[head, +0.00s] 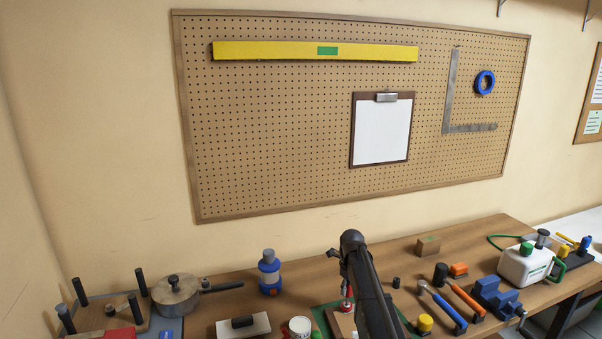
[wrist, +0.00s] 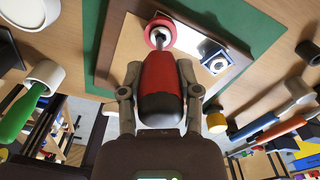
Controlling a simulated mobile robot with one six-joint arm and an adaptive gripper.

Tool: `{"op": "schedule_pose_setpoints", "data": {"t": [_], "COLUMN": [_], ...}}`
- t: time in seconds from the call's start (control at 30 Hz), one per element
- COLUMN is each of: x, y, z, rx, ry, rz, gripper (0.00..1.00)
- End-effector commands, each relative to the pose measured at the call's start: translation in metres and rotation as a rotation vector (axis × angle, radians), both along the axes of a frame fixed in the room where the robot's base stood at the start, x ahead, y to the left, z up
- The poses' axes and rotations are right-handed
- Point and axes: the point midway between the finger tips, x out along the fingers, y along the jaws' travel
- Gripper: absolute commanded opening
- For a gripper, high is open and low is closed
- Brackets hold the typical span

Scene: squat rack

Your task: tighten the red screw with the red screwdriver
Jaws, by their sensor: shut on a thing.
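My gripper (wrist: 158,82) is shut on the red screwdriver (wrist: 160,75), with one finger on each side of its red and black handle. The screwdriver's short shaft points away from the gripper to the red screw (wrist: 151,30), which shows as a red ring with a pale centre. The tip appears to be at the screw's centre; I cannot tell whether it is seated. The screw is over a wooden board on a green mat (wrist: 262,28). In the head view the red screw (head: 347,306) shows beside my arm, which hides part of the board.
Right of the arm on the bench are hammers (head: 465,300), a yellow-topped item (head: 425,322) and a blue vise (head: 495,297). Left are a blue bottle (head: 269,272), a pot (head: 176,294) and a white block (head: 243,327). A pegboard (head: 280,130) is on the wall behind.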

Motion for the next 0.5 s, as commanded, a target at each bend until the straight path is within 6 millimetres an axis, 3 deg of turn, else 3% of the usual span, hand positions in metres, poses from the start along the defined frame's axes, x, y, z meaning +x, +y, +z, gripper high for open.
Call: {"op": "schedule_pose_setpoints", "data": {"t": [0.5], "x": [0.0], "y": [0.0], "z": [0.018], "rx": [0.0], "ry": [0.0], "rz": [0.0], "gripper": [0.0]}}
